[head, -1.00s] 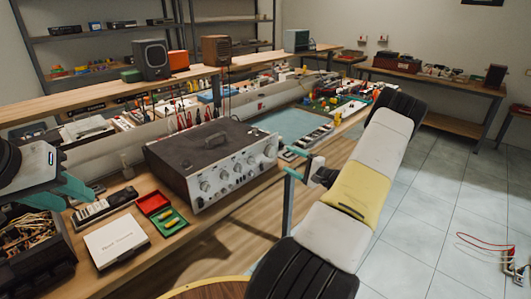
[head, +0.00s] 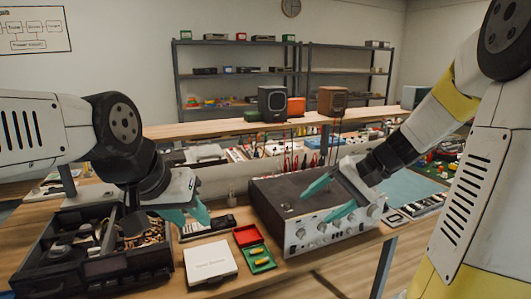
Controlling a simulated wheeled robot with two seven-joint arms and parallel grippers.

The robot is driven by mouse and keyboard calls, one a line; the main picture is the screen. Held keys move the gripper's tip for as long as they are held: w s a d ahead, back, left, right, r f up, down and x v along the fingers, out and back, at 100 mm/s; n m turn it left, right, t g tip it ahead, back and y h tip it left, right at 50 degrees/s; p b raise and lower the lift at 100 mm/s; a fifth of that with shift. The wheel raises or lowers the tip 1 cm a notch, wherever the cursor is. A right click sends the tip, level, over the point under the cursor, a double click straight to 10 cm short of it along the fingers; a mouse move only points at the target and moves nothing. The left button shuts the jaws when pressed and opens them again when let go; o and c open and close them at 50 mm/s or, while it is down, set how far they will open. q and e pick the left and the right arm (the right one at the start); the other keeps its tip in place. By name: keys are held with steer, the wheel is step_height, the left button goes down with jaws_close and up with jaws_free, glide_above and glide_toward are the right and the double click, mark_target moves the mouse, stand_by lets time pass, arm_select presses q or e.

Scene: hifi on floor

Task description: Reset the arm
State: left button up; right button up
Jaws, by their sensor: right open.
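My right arm comes in from the right in the head view. Its gripper (head: 328,200) is open and empty, with teal fingers spread over the front top of the grey hifi amplifier (head: 290,200). Whether they touch it cannot be told. My left arm comes in from the left. Its gripper (head: 190,215) points down near the parts case, behind the white box. Its teal fingers show from the side, so their gap is unclear, and no held object is seen.
An open black case of parts (head: 95,268) stands front left. A white box (head: 210,262) and a red and green tray (head: 262,258) lie on the wooden bench. Speakers (head: 272,103) stand on the raised shelf behind. Free floor was visible at right earlier.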

steer(key=s+r+n+t+h, duration=0.1)
steer(key=s+r+h, duration=0.2)
steer(key=s, duration=0.4)
steer(key=s+r+n+t+h, duration=0.2)
steer(key=s+r+h, duration=0.1)
steer(key=s, duration=0.4)
steer(key=shift+n, duration=0.3)
